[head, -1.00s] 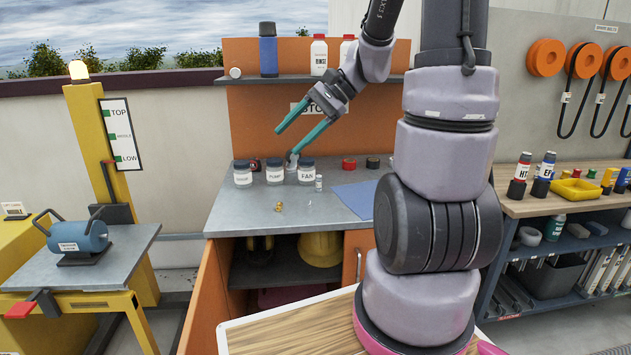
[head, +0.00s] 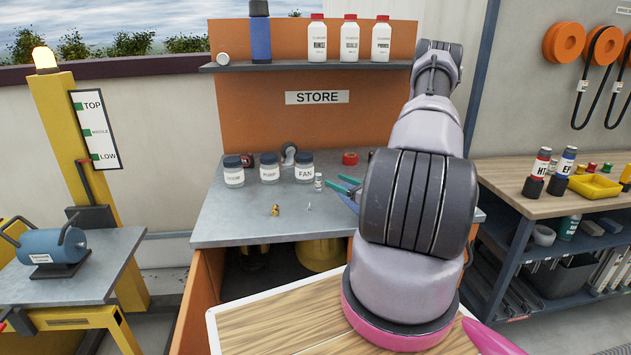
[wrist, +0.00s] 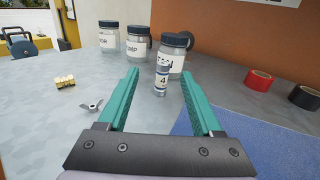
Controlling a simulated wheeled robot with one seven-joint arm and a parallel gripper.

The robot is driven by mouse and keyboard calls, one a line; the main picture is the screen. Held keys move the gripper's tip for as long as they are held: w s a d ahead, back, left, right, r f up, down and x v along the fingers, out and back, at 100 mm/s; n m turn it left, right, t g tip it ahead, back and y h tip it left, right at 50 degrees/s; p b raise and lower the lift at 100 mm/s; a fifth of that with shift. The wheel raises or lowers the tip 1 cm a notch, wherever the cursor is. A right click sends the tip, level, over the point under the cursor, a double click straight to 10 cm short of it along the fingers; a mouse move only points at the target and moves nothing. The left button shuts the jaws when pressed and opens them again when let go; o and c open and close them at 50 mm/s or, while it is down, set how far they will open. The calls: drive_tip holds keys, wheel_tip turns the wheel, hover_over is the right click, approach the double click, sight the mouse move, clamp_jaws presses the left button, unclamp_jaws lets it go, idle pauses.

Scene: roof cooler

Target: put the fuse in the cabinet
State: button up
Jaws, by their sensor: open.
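The likely fuse, a small pale cylinder marked 4 (wrist: 162,82), stands upright on the grey bench in front of the FAN jar. It also shows in the head view (head: 318,183). My gripper (wrist: 160,75) is open and low over the bench. Its teal fingertips lie either side of the cylinder in the picture, with the cylinder apparently at or just beyond them; contact cannot be told. In the head view my arm hides most of my gripper (head: 345,187). The orange cabinet (head: 207,290) under the bench stands open, with a yellow object (head: 318,254) inside.
The FAN jar (head: 304,168), PUMP jar (head: 270,168) and another jar (head: 233,172) stand close behind the cylinder. A brass piece (wrist: 65,82) and a wing nut (wrist: 91,105) lie left of my gripper. A blue mat (wrist: 225,142) and tape rolls (wrist: 258,82) lie right.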

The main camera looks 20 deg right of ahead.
sight(318, 174)
drive_tip(key=shift+d+f+m+h, duration=0.3)
drive_tip(key=shift+d+f, duration=0.1)
drive_tip(key=shift+f, duration=0.2)
drive_tip(key=shift+w+f, duration=0.15)
drive_tip(key=shift+w, duration=0.3)
drive_tip(key=x, duration=0.4)
drive_tip(key=shift+w+a, duration=0.1)
drive_tip(key=shift+w, duration=0.15)
drive_tip(key=shift+x, duration=2.7)
drive_tip(key=shift+a, duration=0.25)
clamp_jaws()
